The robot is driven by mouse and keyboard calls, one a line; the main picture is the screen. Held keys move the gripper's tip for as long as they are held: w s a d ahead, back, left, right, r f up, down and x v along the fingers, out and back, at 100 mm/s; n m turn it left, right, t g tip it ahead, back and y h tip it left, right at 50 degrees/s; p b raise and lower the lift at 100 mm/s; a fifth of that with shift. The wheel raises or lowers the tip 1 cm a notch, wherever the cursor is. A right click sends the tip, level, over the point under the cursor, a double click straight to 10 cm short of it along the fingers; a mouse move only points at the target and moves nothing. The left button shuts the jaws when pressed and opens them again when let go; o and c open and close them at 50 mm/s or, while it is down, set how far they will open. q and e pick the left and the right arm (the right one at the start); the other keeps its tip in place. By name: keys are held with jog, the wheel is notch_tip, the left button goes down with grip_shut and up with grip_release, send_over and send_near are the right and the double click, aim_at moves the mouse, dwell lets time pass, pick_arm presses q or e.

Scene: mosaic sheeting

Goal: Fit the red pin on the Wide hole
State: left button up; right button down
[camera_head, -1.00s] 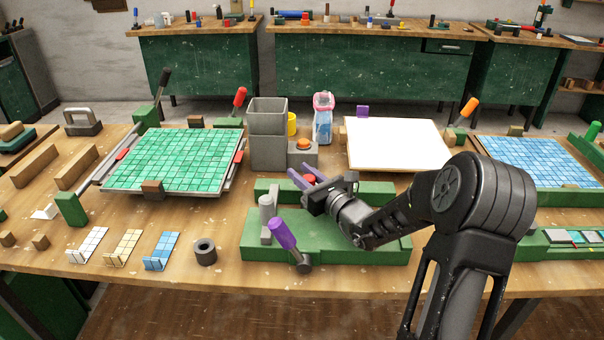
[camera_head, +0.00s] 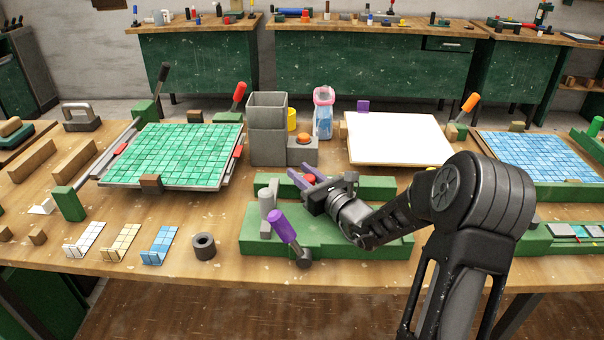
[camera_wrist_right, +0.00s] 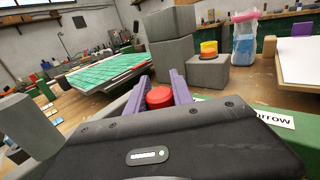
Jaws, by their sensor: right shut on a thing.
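The red pin (camera_wrist_right: 160,97) sits between the two purple fingers of my right gripper (camera_wrist_right: 163,88) in the right wrist view. This gripper is shut on it. In the head view the right gripper (camera_head: 305,175) is over the rear of the green fixture (camera_head: 350,228), and the red top of the pin (camera_head: 310,178) shows by the fingers. The pin's lower end is hidden, so I cannot tell whether it is in a hole. A white label (camera_wrist_right: 272,119) ending in "rrow" lies right of the gripper. I cannot make out the Wide hole. My left gripper is out of view.
Grey blocks (camera_head: 267,146) and an orange-red button (camera_head: 304,139) are behind. A green mosaic sheet (camera_head: 180,155) lies left, a white board (camera_head: 398,136) right. A dark ring (camera_head: 204,246) lies in front.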

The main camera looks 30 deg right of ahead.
aim_at(313, 184)
jog(key=shift+r+p, duration=0.9)
jog(key=shift+r, duration=0.75)
jog(key=shift+b, duration=0.55)
dwell(1.0)
jog(key=shift+f+b, duration=1.65)
jog(key=shift+f, duration=0.1)
jog(key=c, duration=1.5)
grip_release()
jog(key=o, duration=0.5)
jog(key=shift+c, duration=0.2)
jog(key=shift+f, duration=0.1)
jog(key=shift+s+d+b, duration=0.1)
jog(key=shift+s+b, duration=0.35)
jog(key=shift+s, duration=3.5)
